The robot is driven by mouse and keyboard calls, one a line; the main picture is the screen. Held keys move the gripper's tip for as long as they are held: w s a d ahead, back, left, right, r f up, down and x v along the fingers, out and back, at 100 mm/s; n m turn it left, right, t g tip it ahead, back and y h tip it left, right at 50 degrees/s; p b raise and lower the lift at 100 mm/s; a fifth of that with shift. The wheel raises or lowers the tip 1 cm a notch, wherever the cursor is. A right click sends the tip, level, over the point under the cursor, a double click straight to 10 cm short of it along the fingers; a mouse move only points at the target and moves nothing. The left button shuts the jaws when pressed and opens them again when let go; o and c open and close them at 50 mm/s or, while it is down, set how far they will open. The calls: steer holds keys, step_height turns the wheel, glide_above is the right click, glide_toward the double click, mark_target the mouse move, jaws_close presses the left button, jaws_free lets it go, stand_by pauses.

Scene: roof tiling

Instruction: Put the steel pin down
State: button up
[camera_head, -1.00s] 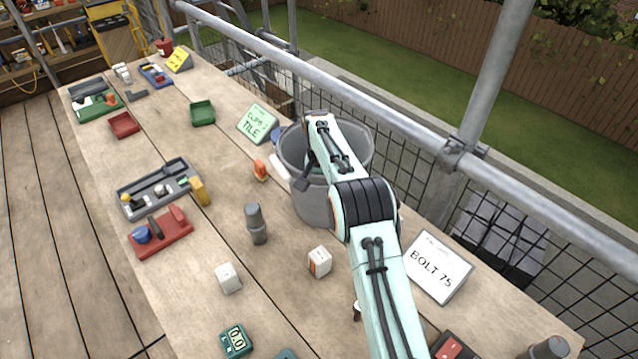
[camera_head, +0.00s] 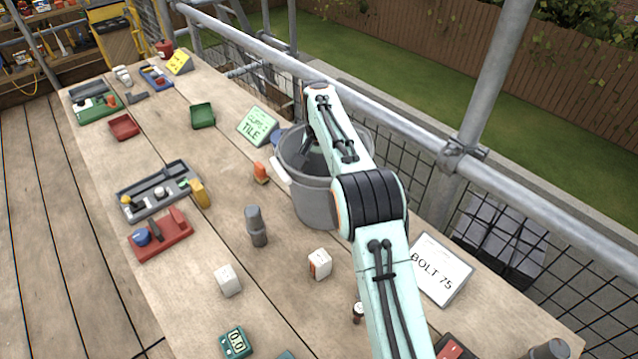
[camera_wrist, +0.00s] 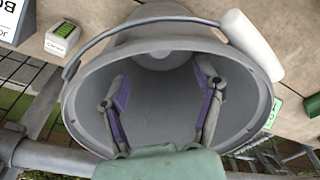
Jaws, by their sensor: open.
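A grey bucket (camera_head: 316,205) stands on the bench near the railing. My gripper is at the bucket's mouth, mostly hidden behind my arm and the rim in the head view. In the wrist view my gripper (camera_wrist: 162,88) is open, its two purple-padded fingers wide apart over the bucket's inside (camera_wrist: 155,110). Nothing shows between the fingers. I cannot make out a steel pin in the bucket or in the gripper. A grey two-part cylinder (camera_head: 256,226) stands upright on the bench, left of the bucket; I cannot tell if it is the pin.
The bucket's white handle grip (camera_head: 281,170) hangs at its left side. A white box (camera_head: 319,264), another white block (camera_head: 228,280) and an orange item (camera_head: 261,173) stand nearby. A BOLT 75 sign (camera_head: 440,270) is to the right. Red (camera_head: 160,245) and grey trays lie left.

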steer(key=s+d+r, duration=0.5)
steer(key=s+r, duration=0.3)
steer(key=r, duration=0.4)
steer(key=s+d+r, duration=0.2)
steer(key=s+d, duration=0.3)
steer(key=s, duration=0.6)
steer(key=s+d+f+n, duration=0.1)
steer(key=s+f, duration=0.2)
steer(key=s, duration=0.7)
steer(key=s+d+f+g+y, duration=0.1)
steer(key=s+f, duration=0.3)
steer(key=s, duration=0.7)
steer(key=shift+s+d+f+n+g, duration=0.15)
steer(key=shift+n+g, duration=0.15)
steer(key=shift+n, duration=0.1)
steer(key=shift+o, duration=0.5)
